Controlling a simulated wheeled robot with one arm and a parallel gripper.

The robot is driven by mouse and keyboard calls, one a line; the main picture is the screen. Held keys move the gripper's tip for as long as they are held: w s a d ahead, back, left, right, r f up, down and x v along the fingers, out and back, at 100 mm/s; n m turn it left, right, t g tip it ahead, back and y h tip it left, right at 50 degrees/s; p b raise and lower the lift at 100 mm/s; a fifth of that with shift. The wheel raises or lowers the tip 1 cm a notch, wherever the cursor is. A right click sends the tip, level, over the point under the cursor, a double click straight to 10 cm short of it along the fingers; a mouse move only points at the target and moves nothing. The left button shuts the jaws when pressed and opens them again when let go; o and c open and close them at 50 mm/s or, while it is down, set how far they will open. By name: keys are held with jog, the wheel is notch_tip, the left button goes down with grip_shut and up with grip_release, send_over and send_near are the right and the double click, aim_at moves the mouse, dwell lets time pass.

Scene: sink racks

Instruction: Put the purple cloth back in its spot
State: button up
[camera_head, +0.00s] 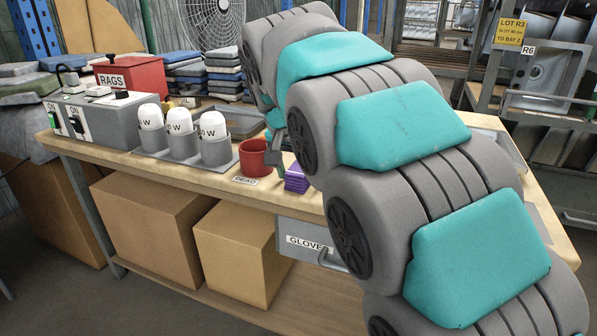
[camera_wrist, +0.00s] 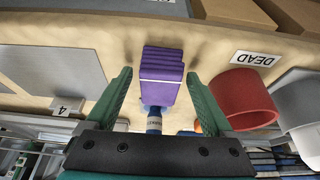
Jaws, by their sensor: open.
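The purple cloth (camera_head: 296,178) is a small folded stack on the wooden bench, just right of the red cup, partly hidden by my arm in the head view. In the wrist view the purple cloth (camera_wrist: 162,65) lies ahead, between the lines of my two green fingers. My gripper (camera_wrist: 158,75) is open, with a gap on each side of the cloth and nothing held. In the head view my gripper is mostly hidden behind my arm. I cannot tell how far the fingertips are from the cloth.
A red cup (camera_head: 255,157) stands close left of the cloth, by a DEAD label (camera_head: 245,181). White-topped bottles sit in a grey holder (camera_head: 183,150) further left. A red RAGS box (camera_head: 130,77) stands behind. A grey plate (camera_wrist: 45,65) and a "4" tag (camera_wrist: 67,106) show in the wrist view.

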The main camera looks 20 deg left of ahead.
jog(key=shift+r, duration=0.15)
jog(key=shift+r, duration=0.25)
jog(key=v, duration=1.1)
jog(key=shift+r, duration=0.25)
jog(key=shift+s+d, duration=0.1)
jog(key=s+d+f+g, duration=0.15)
jog(key=d+f, duration=0.25)
jog(key=d, duration=0.4)
jog(key=s+d+f+g+h, duration=0.1)
jog(key=s+d+f, duration=0.25)
jog(key=d, duration=0.45)
jog(key=s+d+f+g, duration=0.15)
jog(key=d+f, duration=0.25)
jog(key=d, duration=0.4)
jog(key=s+d+f+g, duration=0.1)
jog(key=s+d+f, duration=0.3)
jog(key=s+f, duration=0.4)
jog(key=s+d+f+n+g+y, duration=0.1)
jog(key=s+d+f, duration=0.4)
jog(key=s+f, duration=0.4)
jog(key=s, duration=0.5)
jog(key=shift+s, duration=0.3)
